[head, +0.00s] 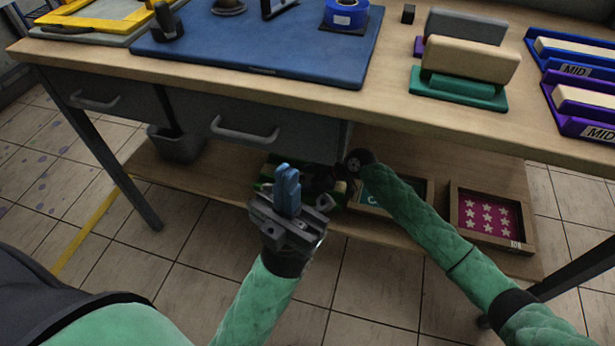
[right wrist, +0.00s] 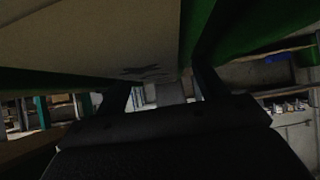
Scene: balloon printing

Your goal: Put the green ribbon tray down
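A green tray (head: 266,176), which looks like the ribbon tray, is at the lower shelf under the bench. It is largely hidden behind my left gripper and dark shapes, so I cannot tell whether it rests on the shelf. My left gripper (head: 288,188) is in front of it, its blue fingers close together with nothing seen between them. My right gripper (head: 325,180) is at the tray's right side, dark and partly hidden. In the right wrist view, green walls (right wrist: 245,35) and a beige surface (right wrist: 95,38) loom close to the fingers; their grip is unclear.
On the lower shelf (head: 180,185), a teal-bottomed tray (head: 372,196) and a magenta star tray (head: 487,215) stand to the right. A grey bin (head: 176,143) is at left. The bench top (head: 400,100) and drawer (head: 250,125) overhang; a bench leg (head: 105,160) stands left.

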